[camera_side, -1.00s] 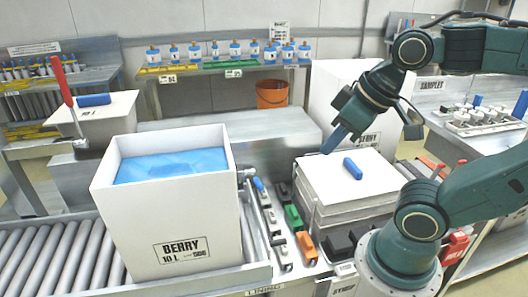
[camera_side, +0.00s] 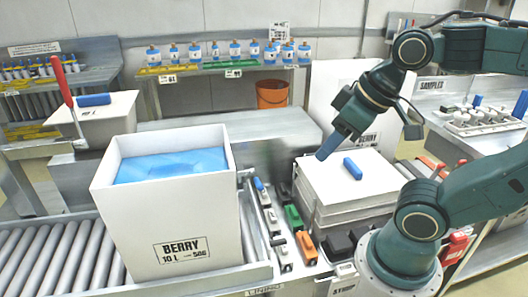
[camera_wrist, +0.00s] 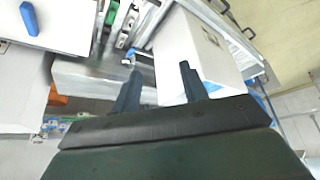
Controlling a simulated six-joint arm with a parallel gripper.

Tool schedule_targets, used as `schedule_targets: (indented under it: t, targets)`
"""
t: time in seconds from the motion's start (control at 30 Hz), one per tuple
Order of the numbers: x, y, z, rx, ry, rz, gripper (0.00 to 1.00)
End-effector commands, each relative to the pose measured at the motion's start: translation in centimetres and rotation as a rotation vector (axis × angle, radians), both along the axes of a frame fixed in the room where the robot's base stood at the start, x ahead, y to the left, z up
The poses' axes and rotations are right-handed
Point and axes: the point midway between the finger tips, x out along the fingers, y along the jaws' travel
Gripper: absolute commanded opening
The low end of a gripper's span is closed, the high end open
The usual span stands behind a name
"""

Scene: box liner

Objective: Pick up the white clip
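Small clips stand in a row on the rail between the box and the lid stack. Pale white-grey ones (camera_side: 276,240) show there beside black, green (camera_side: 293,217) and orange (camera_side: 306,246) ones. They are too small to tell for sure which is the white clip. My gripper (camera_side: 323,155) is in the air above the left back corner of the lid stack, to the right of and above the clip row. In the wrist view, its two fingers (camera_wrist: 159,82) stand apart with nothing held between them.
A white box (camera_side: 165,225) with a blue liner (camera_side: 170,166) stands on the roller conveyor to the left. A stack of white lids (camera_side: 335,190) with a blue handle (camera_side: 352,168) lies below my gripper. A red-handled tool (camera_side: 62,82) stands behind the box.

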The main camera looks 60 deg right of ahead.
Motion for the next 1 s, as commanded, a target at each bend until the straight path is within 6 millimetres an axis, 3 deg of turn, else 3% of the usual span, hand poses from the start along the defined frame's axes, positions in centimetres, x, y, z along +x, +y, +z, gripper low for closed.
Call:
schedule_targets:
  t: [0.27,0.47,0.77,1.0]
  targets:
    - [0.1,0.0,0.0,0.001,0.003,-0.004,0.44]
    - [1.4,-0.3,-0.4,0.011,0.022,-0.037,0.44]
    - [5.4,-1.5,-2.2,0.043,0.083,-0.159,0.44]
    - [8.9,-2.8,-4.7,0.069,0.136,-0.268,0.44]
